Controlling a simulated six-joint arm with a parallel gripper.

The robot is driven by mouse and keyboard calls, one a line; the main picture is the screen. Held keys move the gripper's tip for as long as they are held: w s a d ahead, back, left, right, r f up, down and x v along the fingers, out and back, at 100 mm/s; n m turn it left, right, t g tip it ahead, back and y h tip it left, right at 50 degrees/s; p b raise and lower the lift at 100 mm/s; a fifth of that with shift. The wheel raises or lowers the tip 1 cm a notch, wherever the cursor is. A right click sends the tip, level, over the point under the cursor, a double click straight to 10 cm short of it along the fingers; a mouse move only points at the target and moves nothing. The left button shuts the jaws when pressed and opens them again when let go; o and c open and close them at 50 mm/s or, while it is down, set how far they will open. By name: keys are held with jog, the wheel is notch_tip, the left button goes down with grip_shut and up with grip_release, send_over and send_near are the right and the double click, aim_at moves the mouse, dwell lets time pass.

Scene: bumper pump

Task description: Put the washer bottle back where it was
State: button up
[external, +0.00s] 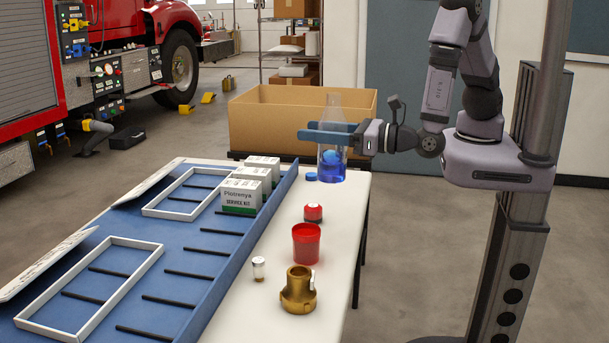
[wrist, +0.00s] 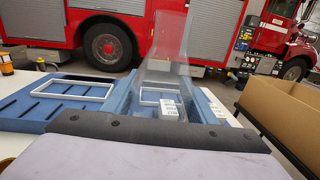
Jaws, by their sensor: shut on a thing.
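The washer bottle (external: 331,160) is clear, with a cone-shaped top and blue liquid in its lower part. It is upright at the far end of the white table. My gripper (external: 328,132) is shut on the bottle, with its blue fingers on either side of the upper body. I cannot tell whether the bottle's base touches the table. In the wrist view the clear bottle (wrist: 168,48) rises between the blue fingers of my gripper (wrist: 165,95), and its lower part is hidden. A small blue cap (external: 311,176) lies on the table beside the bottle.
A red-lidded jar (external: 313,212), red cup (external: 306,244), small vial (external: 259,268) and brass fitting (external: 298,290) stand along the white table (external: 338,222). The blue tray (external: 195,262) holds white frames and service kit boxes (external: 242,196). A cardboard box (external: 270,124) stands behind.

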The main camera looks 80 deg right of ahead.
jog(key=w+d+m+g+h+b, duration=0.1)
jog(key=d+m+g+h, duration=0.5)
jog(key=d, duration=0.9)
jog(key=w+d+m+g+h, duration=0.15)
jog(key=d+m+h, duration=0.4)
jog(key=d, duration=0.95)
jog(key=shift+n+g+h, duration=0.25)
jog(key=shift+n+h, duration=0.4)
jog(key=shift+h, duration=0.3)
jog(key=shift+s+a+f, duration=0.1)
jog(key=shift+s+f, duration=0.05)
jog(key=shift+f, duration=1.15)
jog(key=shift+s+a+f, duration=0.1)
jog(key=shift+f, duration=1.15)
notch_tip(320, 180, down, 10)
jog(key=shift+f, duration=0.2)
jog(key=o, duration=1.3)
jog(key=shift+r, duration=0.1)
